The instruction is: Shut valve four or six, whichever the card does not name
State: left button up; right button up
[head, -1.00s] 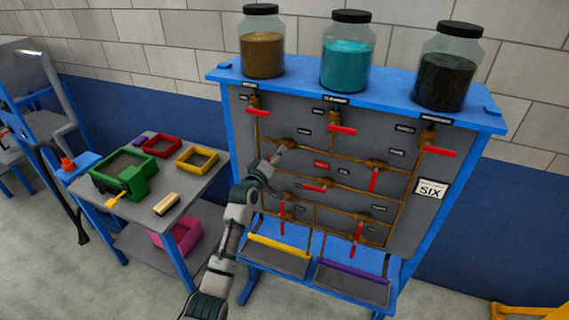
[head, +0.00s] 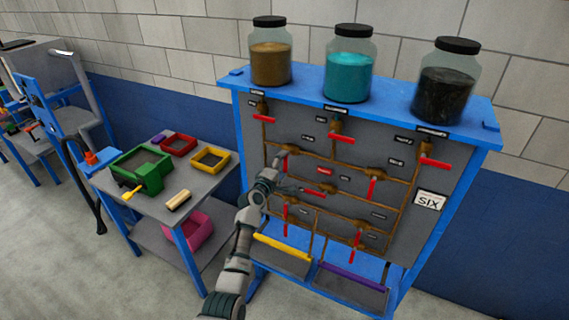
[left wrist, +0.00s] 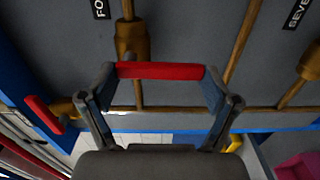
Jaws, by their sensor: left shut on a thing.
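The card (head: 429,201) on the right of the panel (head: 300,124) reads SIX. My left gripper (head: 279,168) is at the panel's left-middle valve (head: 289,149), whose red handle points down across its level pipe. In the left wrist view the gripper (left wrist: 160,73) is shut on this red handle (left wrist: 160,71), one finger at each end. Valve labels in the head view are too small to read. My right gripper is not in view.
Three jars, including a teal one (head: 346,65), stand on top. A side table (head: 205,190) with small bins stands to the left.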

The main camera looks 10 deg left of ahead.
pick_arm(q)
jog(key=shift+f, duration=0.15)
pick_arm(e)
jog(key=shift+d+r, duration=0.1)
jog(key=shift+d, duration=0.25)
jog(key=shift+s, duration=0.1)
pick_arm(q)
jog(key=o, duration=1.4)
jog(key=shift+f, duration=0.1)
jog(key=shift+o, duration=0.2)
jog(key=shift+a, duration=0.1)
jog(key=v, duration=1.1)
jog(key=shift+s, duration=0.35)
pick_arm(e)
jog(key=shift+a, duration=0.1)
pick_arm(q)
jog(key=shift+a, duration=0.15)
